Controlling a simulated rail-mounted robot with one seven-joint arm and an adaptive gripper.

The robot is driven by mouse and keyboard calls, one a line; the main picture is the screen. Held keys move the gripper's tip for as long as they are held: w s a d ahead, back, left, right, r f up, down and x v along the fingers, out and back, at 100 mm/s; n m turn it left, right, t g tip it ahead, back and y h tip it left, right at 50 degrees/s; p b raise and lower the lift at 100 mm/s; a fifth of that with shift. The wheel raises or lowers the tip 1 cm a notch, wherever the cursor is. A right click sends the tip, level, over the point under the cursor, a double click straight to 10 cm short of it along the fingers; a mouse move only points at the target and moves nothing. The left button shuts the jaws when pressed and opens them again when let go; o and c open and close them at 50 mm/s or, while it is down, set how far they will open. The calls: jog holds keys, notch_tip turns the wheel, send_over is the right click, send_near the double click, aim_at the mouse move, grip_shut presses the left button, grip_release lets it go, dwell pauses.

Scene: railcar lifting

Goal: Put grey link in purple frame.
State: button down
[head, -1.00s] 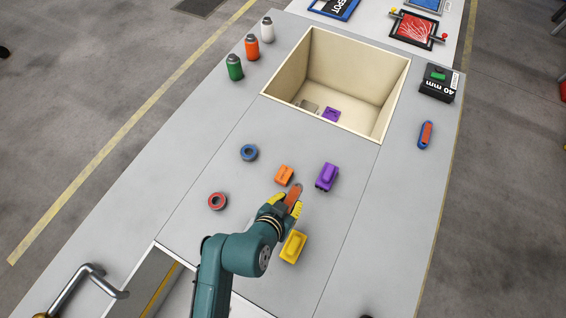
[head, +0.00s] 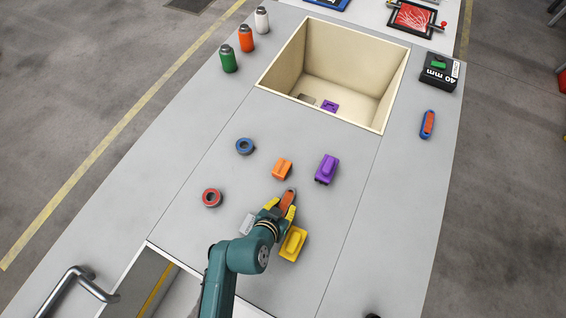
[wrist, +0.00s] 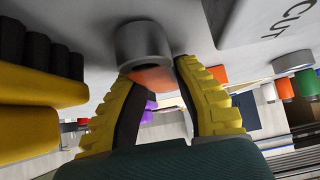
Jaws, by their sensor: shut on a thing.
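My gripper (head: 284,205) is shut on the grey link (wrist: 143,42), an orange-centred piece with a rounded grey end. In the wrist view its orange part lies between the yellow fingers. A purple frame (head: 327,169), blocky with a raised part, stands on the table ahead and to the right of my gripper. Another purple piece (head: 330,106) lies inside the cream bin; I cannot tell its exact shape. The link is apart from both purple pieces.
A yellow block (head: 293,243) is close right of my gripper, and a grey lettered block (head: 248,224) is on its left. An orange block (head: 282,168), blue ring (head: 244,146) and red ring (head: 212,198) lie nearby. The cream bin (head: 320,118) is farther back.

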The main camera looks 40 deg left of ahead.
jog(key=shift+f, duration=0.1)
jog(key=c, duration=0.9)
grip_release()
jog(key=shift+s+r, duration=0.2)
jog(key=shift+r, duration=0.15)
jog(key=p+v, duration=0.2)
jog(key=v, duration=0.9)
jog(key=shift+s+p, duration=0.2)
jog(key=shift+p, duration=0.2)
jog(key=shift+d+r, duration=0.1)
jog(key=shift+r, duration=0.05)
